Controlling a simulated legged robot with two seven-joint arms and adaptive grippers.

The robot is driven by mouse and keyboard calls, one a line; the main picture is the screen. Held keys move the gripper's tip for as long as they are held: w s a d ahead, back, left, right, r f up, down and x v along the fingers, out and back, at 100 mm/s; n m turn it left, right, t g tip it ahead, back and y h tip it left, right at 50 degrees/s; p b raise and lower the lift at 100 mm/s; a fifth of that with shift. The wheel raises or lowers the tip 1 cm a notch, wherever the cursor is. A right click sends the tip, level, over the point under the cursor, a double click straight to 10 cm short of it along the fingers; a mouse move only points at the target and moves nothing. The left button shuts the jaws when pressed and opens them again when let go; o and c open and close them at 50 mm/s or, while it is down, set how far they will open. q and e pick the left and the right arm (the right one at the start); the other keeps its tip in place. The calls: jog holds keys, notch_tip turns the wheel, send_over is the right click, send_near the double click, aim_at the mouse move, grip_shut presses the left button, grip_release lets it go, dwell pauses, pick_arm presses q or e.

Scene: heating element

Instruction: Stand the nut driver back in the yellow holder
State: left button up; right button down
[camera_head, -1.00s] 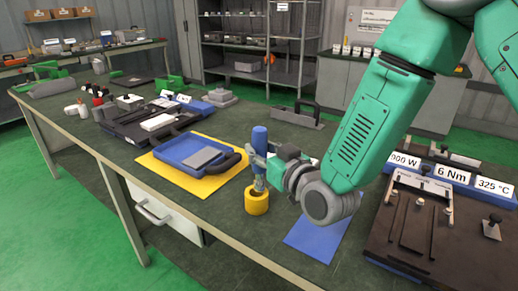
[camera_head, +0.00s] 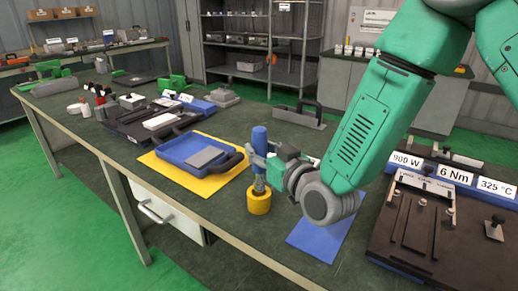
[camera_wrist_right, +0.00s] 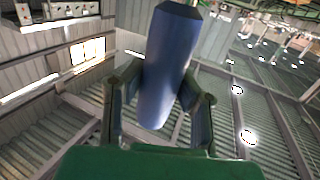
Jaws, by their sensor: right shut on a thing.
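The nut driver (camera_head: 260,140) has a blue handle and stands upright in the head view. Its lower end meets the top of the yellow holder (camera_head: 259,203), a short round cup near the table's front edge. How deep the tip sits is hard to tell. My right gripper (camera_head: 262,162) is shut on the nut driver just below the upper handle. In the right wrist view the blue handle (camera_wrist_right: 168,65) lies between the two fingers of the right gripper (camera_wrist_right: 160,105). My left gripper is not in view.
A blue tray (camera_head: 168,153) on a yellow mat (camera_head: 160,176) lies left of the holder. A blue mat (camera_head: 318,240) lies to its right, and a dark fixture board (camera_head: 385,232) with labels stands further right. The table's front edge (camera_head: 215,233) is close to the holder.

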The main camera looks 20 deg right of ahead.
aim_at(263, 174)
jog(key=shift+f+b, duration=2.2)
jog(key=shift+f, duration=0.7)
jog(key=c, duration=1.2)
grip_release()
jog(key=shift+s, duration=0.1)
jog(key=shift+s+d, duration=0.1)
jog(key=shift+s, duration=0.15)
jog(key=v, duration=0.6)
jog(key=shift+s+d, duration=0.1)
jog(key=shift+s, duration=0.25)
